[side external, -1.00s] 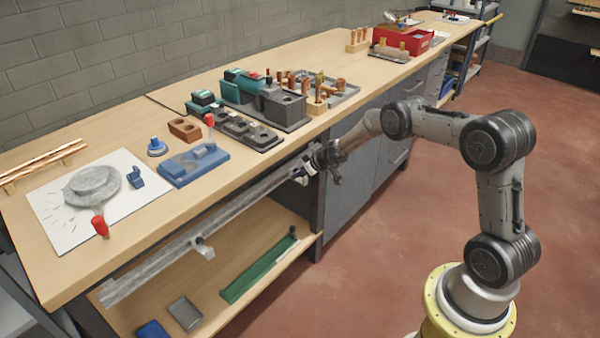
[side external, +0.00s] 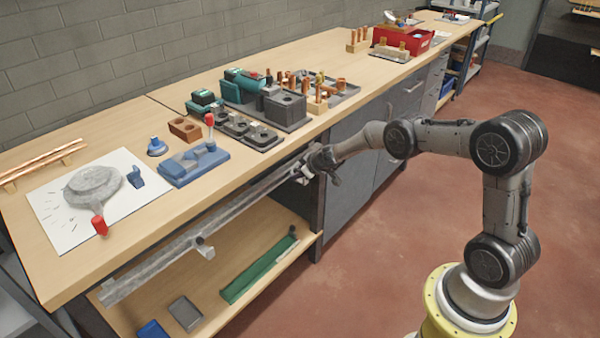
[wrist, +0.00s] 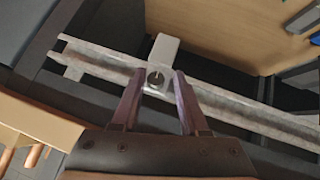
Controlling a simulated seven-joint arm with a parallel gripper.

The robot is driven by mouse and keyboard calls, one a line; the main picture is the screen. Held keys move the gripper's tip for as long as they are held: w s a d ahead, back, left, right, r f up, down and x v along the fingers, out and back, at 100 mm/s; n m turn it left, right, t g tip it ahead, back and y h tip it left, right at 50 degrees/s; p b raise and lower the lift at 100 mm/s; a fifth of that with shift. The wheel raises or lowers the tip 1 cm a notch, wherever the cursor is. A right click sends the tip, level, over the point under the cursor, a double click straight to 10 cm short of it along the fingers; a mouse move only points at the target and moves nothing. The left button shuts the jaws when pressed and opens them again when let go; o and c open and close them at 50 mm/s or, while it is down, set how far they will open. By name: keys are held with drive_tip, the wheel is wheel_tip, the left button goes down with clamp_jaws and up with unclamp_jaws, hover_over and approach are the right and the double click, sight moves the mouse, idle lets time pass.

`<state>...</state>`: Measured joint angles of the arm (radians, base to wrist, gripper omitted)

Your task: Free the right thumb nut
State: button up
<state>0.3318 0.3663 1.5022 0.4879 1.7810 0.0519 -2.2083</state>
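A long grey metal rail (side external: 240,212) runs along the bench front, under the worktop. It carries a pale clamp at its right end (side external: 308,171) and another clamp (side external: 205,249) further left. In the wrist view, the right clamp (wrist: 164,50) sits across the rail (wrist: 215,97), with a small round dark-centred thumb nut (wrist: 156,78) on its face. My gripper (wrist: 160,74) is open, with one finger on each side of the nut. Contact with the nut cannot be told. In the side view, my gripper (side external: 320,162) is at the right clamp and hides the nut.
The worktop edge (side external: 230,180) is just above the rail. The lower shelf (side external: 235,252) holds a green strip (side external: 258,272) and small trays. Grey cabinets (side external: 350,165) stand right of my gripper. The floor in front is clear.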

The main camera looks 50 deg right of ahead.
wheel_tip(320, 180, up, 2)
drive_tip(key=shift+w+r, duration=0.15)
drive_tip(key=shift+s+a+r, duration=0.1)
drive_tip(key=shift+s+r, duration=0.3)
drive_tip(key=shift+s, duration=0.4)
drive_tip(key=shift+s+a+r, duration=0.1)
drive_tip(key=shift+s+r, duration=0.25)
drive_tip(key=shift+s, duration=0.4)
